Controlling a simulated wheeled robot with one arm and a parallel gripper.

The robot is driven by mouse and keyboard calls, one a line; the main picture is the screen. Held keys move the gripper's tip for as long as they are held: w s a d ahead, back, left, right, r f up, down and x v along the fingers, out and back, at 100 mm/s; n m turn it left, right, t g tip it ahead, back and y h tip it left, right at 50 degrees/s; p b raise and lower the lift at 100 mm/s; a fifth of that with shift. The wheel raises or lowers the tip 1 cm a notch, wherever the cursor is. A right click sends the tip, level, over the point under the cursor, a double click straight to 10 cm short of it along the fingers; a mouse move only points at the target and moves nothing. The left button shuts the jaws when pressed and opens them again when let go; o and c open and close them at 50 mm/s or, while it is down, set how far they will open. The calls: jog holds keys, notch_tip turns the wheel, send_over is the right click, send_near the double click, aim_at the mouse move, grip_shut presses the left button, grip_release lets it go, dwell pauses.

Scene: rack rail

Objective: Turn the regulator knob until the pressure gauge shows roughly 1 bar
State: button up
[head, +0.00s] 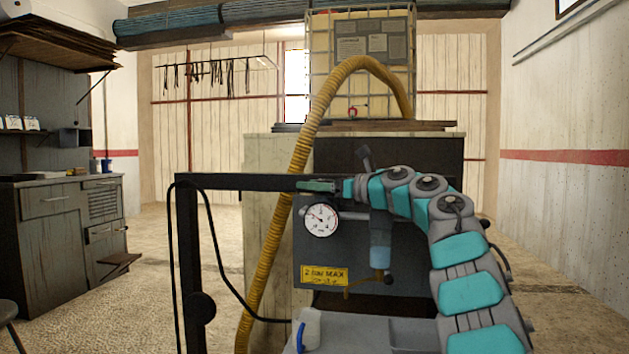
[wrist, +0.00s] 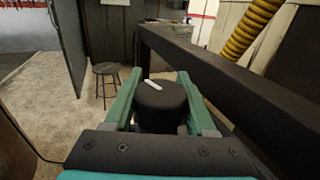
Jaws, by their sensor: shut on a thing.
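The regulator knob (wrist: 160,103) is a black round knob with a white pointer mark on its top face. In the wrist view it sits between the two green fingers of my gripper (wrist: 152,100), one on each side, and the gripper is shut on it. The white mark slants up to the left. In the head view my gripper (head: 318,186) is just above the gauge, at the end of the black rail, and the knob cannot be told apart there. The round white pressure gauge (head: 321,220) faces me; its figures are too small to read surely.
A yellow label (head: 324,275) reading "2 bar MAX" is below the gauge. A black rail (head: 240,182) runs left from my gripper. A yellow hose (head: 283,215) passes behind it. A blue-bowled unit (head: 380,248) hangs right of the gauge. A stool (wrist: 106,84) stands on the floor.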

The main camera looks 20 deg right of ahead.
dwell(0.4)
jog(key=o, duration=1.4)
jog(key=shift+c, duration=0.2)
jog(key=shift+s+d+f+b, duration=0.1)
jog(key=shift+s+d+b, duration=0.2)
jog(key=shift+s+d, duration=0.15)
jog(key=b+v, duration=0.2)
jog(key=v, duration=0.4)
jog(key=shift+s, duration=0.25)
jog(key=shift+d, duration=0.15)
